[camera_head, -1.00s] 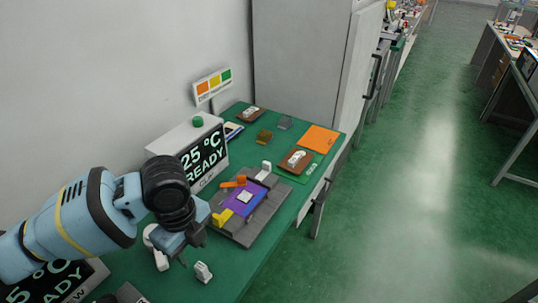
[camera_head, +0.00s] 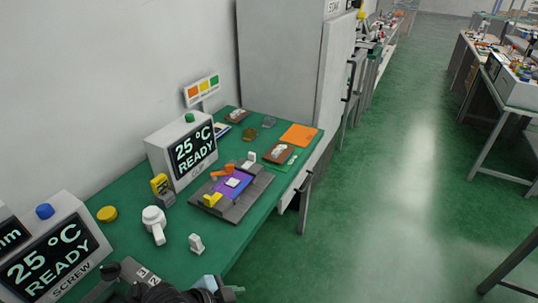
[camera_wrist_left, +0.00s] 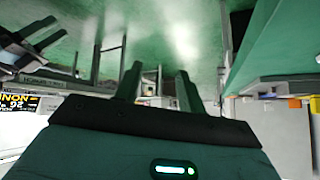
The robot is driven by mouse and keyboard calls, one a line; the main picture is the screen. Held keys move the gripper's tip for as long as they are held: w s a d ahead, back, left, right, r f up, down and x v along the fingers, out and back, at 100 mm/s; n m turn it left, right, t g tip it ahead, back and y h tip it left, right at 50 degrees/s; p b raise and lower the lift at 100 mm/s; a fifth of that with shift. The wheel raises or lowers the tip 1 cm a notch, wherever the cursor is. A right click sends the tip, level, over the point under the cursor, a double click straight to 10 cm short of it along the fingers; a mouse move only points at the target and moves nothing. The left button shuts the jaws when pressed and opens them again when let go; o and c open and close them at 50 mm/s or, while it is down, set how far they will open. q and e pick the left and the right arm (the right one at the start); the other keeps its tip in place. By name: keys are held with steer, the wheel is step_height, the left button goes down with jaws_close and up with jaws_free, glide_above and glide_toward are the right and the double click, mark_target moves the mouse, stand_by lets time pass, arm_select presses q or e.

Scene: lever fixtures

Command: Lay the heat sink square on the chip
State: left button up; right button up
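A small pale square chip (camera_head: 232,182) sits on the purple board (camera_head: 238,178) in the dark grey lever fixture (camera_head: 252,192). The fixture has orange (camera_head: 224,170), yellow (camera_head: 212,200) and white (camera_head: 251,156) parts around the board. My left gripper (camera_head: 228,290) is at the bottom edge of the head view, well in front of the fixture. In the left wrist view its two fingers (camera_wrist_left: 157,87) stand apart with nothing between them. My right gripper is not visible.
A display box reading 25 °C READY (camera_head: 184,152) stands left of the fixture, and another marked SCREW (camera_head: 52,250) at lower left. A white knobbed lever (camera_head: 154,223) and a small white piece (camera_head: 196,244) stand nearer. An orange mat (camera_head: 299,135) lies at the back right.

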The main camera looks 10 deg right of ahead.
arm_select(q)
steer(key=s+a+f+n+t+y, duration=0.2)
steer(key=s+a+f+n, duration=0.4)
steer(key=s+a, duration=0.3)
steer(key=s+a+f+n+t+y, duration=0.3)
steer(key=s+a+f+n, duration=0.4)
steer(key=s+a, duration=0.3)
steer(key=shift+a+f+y, duration=0.2)
steer(key=shift+f+y, duration=0.3)
steer(key=shift+y, duration=0.1)
